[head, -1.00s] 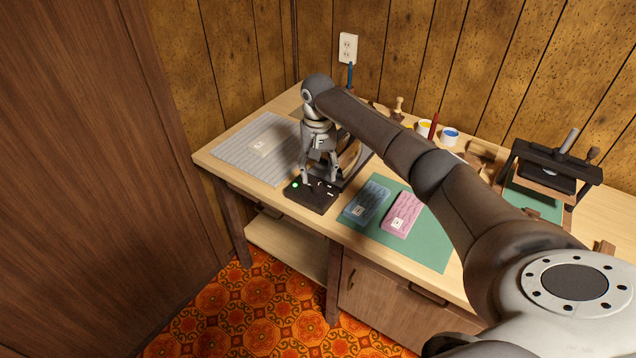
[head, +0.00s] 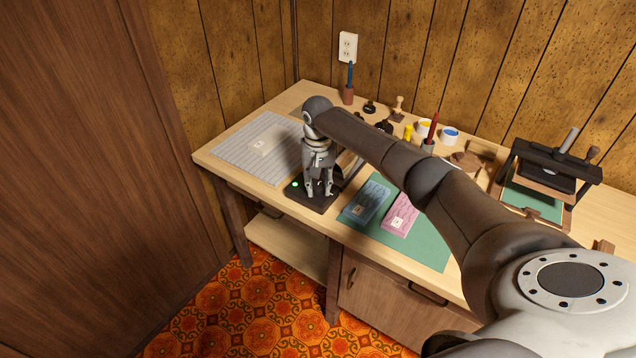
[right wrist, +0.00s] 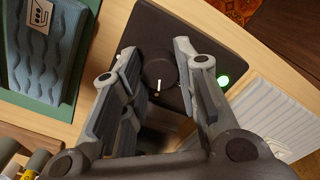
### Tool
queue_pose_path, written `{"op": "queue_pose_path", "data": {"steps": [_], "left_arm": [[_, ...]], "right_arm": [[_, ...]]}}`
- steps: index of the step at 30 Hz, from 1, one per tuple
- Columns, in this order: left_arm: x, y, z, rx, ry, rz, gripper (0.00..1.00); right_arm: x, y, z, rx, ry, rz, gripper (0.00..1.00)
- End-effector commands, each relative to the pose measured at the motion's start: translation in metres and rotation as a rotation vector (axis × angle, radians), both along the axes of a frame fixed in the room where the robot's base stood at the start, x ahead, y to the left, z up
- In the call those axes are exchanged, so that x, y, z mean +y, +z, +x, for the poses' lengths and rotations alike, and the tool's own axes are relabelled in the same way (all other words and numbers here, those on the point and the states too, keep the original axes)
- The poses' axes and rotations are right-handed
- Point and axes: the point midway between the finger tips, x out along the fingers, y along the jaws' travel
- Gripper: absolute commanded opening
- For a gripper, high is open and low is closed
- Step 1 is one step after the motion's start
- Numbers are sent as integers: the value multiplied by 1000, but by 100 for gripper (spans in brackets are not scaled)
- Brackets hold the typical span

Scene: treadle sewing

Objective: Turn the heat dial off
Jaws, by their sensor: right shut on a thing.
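The heat dial (right wrist: 160,72) is a round black knob with a pale pointer mark, set on a black control box (right wrist: 150,28). In the right wrist view its mark points toward the bottom of the picture. A green light (right wrist: 223,81) glows beside it. The box also shows in the head view (head: 296,194), near the table's front edge, with its green light lit. My right gripper (head: 318,194) points down over the box. In the right wrist view my right gripper (right wrist: 155,60) has its fingers on both sides of the dial, shut on it. My left gripper is out of view.
A grey ribbed mat (head: 240,140) with a pale block lies left of the box. A green mat (head: 425,248) with a blue block (head: 368,200) and a pink block (head: 400,213) lies right. A black press (head: 550,165) stands farther right. Stamps and paint pots line the back.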

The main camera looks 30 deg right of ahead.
Motion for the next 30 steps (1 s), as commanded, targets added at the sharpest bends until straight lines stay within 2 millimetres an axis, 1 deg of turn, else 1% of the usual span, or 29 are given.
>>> {"op": "queue_pose_path", "data": {"steps": [1,2,8,14,17,24,30], "left_arm": [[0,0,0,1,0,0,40],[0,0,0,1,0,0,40],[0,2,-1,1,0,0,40],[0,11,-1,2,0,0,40],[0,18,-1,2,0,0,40],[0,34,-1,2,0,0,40],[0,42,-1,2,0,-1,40]], "right_arm": [[0,0,0,0,0,0,8],[0,0,0,0,0,0,5],[0,1,0,0,12,0,5],[0,3,0,1,84,0,5],[0,3,-1,3,147,1,5],[0,3,0,2,354,2,5],[0,2,0,1,533,2,5]]}}
